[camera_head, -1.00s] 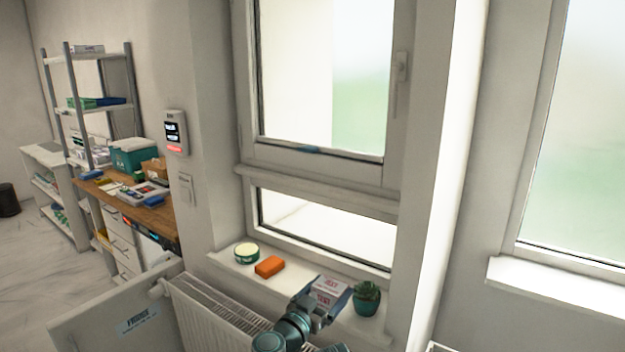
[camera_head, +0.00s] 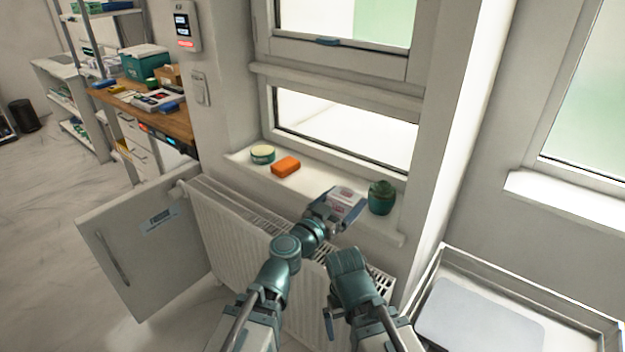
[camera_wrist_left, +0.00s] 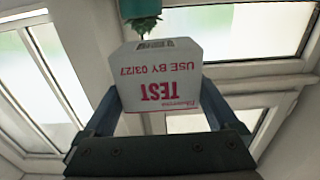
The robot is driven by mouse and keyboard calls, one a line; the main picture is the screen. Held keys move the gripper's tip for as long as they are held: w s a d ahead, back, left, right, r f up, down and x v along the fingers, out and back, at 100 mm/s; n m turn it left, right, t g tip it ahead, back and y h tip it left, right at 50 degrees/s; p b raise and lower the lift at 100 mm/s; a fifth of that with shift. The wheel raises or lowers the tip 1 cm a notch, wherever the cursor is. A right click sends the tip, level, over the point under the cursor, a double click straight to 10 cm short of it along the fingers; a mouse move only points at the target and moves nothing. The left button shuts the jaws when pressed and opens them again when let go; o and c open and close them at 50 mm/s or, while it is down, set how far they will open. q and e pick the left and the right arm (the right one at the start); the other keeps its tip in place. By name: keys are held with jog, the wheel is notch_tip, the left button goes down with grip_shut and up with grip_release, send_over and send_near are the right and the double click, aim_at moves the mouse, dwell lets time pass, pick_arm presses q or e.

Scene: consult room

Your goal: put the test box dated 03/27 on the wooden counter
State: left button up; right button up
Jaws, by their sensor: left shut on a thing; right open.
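The test box (camera_head: 344,196) is white with a printed label. In the left wrist view the box (camera_wrist_left: 160,72) reads "TEST" and "USE BY 03/27", upside down. My left gripper (camera_head: 340,204) is shut on it, with one finger on each side, at the windowsill beside the plant pot. I cannot tell whether the box touches the sill. My right gripper (camera_head: 330,322) is open and empty, low in front of the radiator. The wooden counter (camera_head: 181,122) is at the left beyond the wall corner.
On the windowsill (camera_head: 318,186) are a round green tin (camera_head: 262,155), an orange block (camera_head: 286,166) and a green plant pot (camera_head: 381,198). A radiator (camera_head: 235,228) and an open door panel (camera_head: 150,240) stand below. The counter holds a teal box (camera_head: 144,62), trays and small items.

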aim_at(344, 209)
pick_arm(q)
notch_tip(344, 209, down, 4)
jog(key=shift+r+b, duration=0.25)
jog(key=shift+b, duration=0.8)
jog(key=shift+w+r, duration=0.1)
jog(key=shift+w, duration=0.05)
jog(key=w, duration=0.5)
jog(key=w+f, duration=0.1)
jog(key=w, duration=0.4)
jog(key=w+d+b, duration=0.1)
jog(key=w, duration=0.4)
jog(key=shift+f, duration=0.2)
jog(key=f+b, duration=0.3)
jog(key=shift+w+f+b, duration=0.3)
jog(key=shift+b, duration=0.05)
pick_arm(e)
notch_tip(344, 209, down, 8)
jog(key=shift+f, duration=0.15)
pick_arm(q)
jog(key=shift+f, duration=0.2)
jog(key=o, duration=1.2)
pick_arm(e)
jog(key=shift+f, duration=0.15)
pick_arm(q)
jog(key=shift+r, duration=0.2)
